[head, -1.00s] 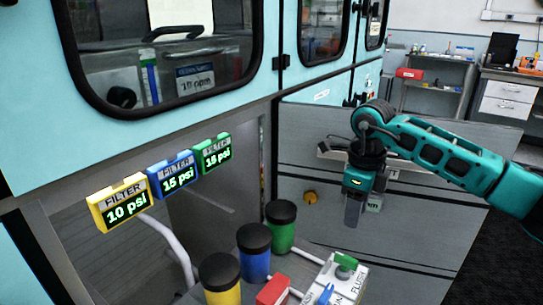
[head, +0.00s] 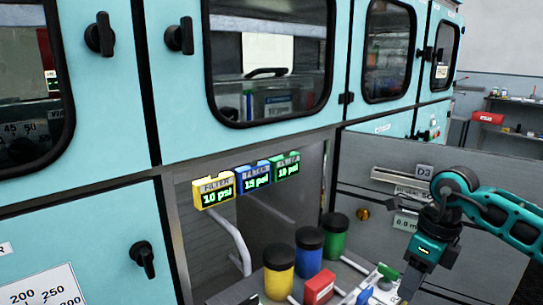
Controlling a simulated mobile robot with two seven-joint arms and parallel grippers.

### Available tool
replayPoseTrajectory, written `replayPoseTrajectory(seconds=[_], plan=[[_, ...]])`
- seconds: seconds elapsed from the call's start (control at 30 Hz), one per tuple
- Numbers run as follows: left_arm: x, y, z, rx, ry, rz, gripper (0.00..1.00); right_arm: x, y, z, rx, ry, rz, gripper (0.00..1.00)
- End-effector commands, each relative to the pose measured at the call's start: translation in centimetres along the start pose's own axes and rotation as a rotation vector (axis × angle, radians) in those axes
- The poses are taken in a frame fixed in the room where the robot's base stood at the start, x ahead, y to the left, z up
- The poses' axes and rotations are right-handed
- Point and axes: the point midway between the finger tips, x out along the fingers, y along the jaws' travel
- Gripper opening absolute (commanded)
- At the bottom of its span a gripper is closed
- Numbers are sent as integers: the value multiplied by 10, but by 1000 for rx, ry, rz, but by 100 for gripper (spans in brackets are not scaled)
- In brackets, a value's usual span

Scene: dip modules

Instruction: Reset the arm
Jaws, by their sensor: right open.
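My right arm comes in from the right edge. My right gripper (head: 409,284) points down at the lower right, in front of the grey drawer fronts and just right of the white valve block in the picture. It is open, with nothing seen between its fingers. The finger tips are small and partly hard to make out. My left gripper is not in view.
Filter displays in yellow (head: 214,192), blue (head: 254,180) and green (head: 286,168) hang above black-capped canisters in yellow (head: 279,275), blue (head: 309,252) and green (head: 334,238). A red block (head: 319,287) and a green-handled valve (head: 387,273) stand beside them. Blue cabinet doors (head: 100,240) fill the left.

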Motion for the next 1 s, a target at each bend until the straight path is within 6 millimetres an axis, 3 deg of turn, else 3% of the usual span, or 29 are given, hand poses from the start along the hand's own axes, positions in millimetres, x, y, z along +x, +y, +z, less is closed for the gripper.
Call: replayPoseTrajectory(seconds=[0.1,0.27,0.4,0.5,0.63,0.77,0.87,1.0], plan=[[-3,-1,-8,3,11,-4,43,25,51,28,-24,-126,194,43],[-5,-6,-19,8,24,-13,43,40,131,66,18,-337,517,43],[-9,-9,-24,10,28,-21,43,27,195,96,173,-547,859,43],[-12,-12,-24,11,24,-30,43,8,220,112,357,-688,1095,43],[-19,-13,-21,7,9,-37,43,-13,222,124,680,-840,1368,43],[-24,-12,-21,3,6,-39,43,-15,198,120,1089,-949,1580,43],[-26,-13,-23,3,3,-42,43,2,171,104,1455,-996,1692,43],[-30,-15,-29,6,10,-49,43,50,140,58,2022,-991,1752,43]])
